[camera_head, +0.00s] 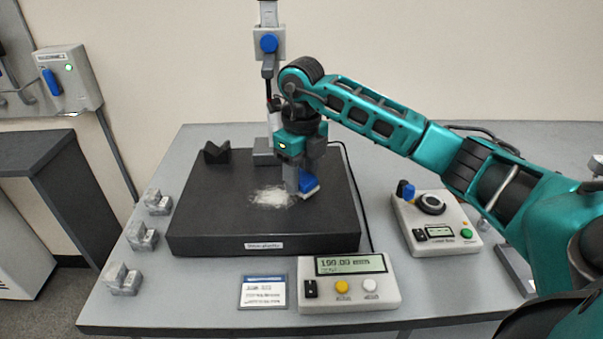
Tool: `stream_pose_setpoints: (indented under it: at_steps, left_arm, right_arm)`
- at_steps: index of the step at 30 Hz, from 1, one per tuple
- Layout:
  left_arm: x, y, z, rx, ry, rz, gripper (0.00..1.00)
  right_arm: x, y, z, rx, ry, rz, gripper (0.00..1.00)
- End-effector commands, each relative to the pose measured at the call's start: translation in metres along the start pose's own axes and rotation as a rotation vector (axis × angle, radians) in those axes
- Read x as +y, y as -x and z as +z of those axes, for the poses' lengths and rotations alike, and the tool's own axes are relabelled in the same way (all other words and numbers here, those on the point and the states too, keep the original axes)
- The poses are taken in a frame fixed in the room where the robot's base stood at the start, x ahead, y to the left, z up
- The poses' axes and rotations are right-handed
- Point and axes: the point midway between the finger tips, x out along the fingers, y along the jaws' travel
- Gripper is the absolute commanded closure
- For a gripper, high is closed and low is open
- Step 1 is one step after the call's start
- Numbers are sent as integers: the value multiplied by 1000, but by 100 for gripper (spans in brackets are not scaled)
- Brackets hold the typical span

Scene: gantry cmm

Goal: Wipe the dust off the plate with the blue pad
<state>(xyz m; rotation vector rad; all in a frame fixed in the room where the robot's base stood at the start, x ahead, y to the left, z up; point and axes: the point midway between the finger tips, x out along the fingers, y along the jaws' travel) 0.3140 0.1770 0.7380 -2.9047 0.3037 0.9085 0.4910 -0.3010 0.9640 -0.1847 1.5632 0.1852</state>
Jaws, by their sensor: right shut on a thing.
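The dark granite plate (215,215) lies in the middle of the table. A patch of whitish dust (267,197) is on its top, right of the middle. My right gripper (301,185) points down over the plate and is shut on the blue pad (309,186). The pad has a pale underside or edge and sits just right of the dust, at or close to the plate's surface; I cannot tell if it touches. The fingers hide part of the pad. My left gripper is not in view.
A readout box (348,284) and a small card (263,292) lie in front of the plate. A control box (435,222) stands to the right. Several metal blocks (143,236) line the left. A dark V-block (217,152) and the gantry column (268,45) stand at the back.

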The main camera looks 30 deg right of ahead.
Motion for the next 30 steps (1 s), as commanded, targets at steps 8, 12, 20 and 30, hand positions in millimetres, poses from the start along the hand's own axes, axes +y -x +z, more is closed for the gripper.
stream_pose_setpoints:
  at_steps: [8,12,20,30]
  left_arm:
    - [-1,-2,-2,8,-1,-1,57]
    - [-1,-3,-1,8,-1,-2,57]
    - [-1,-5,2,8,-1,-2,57]
    - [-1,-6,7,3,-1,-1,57]
  right_arm:
    - [0,-2,0,0,0,0,77]
    - [0,-5,0,0,0,0,77]
    - [0,-10,0,0,0,0,77]
    - [0,-17,0,0,0,0,77]
